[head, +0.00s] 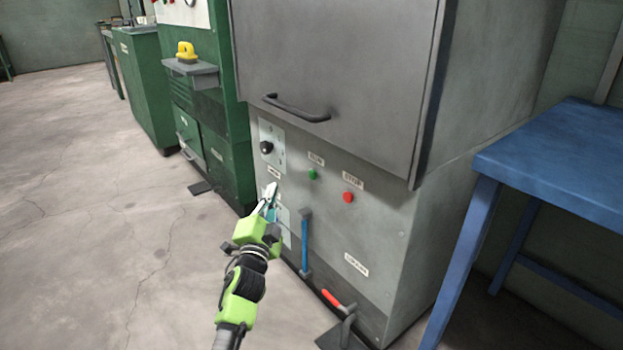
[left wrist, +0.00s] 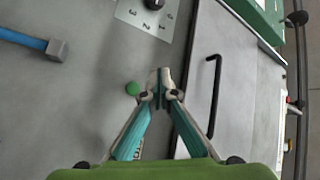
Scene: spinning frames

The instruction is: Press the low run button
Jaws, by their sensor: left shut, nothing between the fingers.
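A green button (head: 312,174) sits on the grey cabinet front under a small white label (head: 316,159). It also shows in the left wrist view (left wrist: 132,88), just left of the fingertips. A red button (head: 348,197) sits to its right under a label that reads STOP. My left gripper (head: 271,192) is shut and empty. In the head view its tips point up at the panel, left of and below the green button. In the left wrist view the fingertips (left wrist: 159,82) are together beside the button; contact cannot be told. My right gripper is out of view.
A dark knob (head: 266,147) is on a plate at the left. A black door handle (head: 296,108) is above. A blue table (head: 560,160) stands right. Floor at left is clear.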

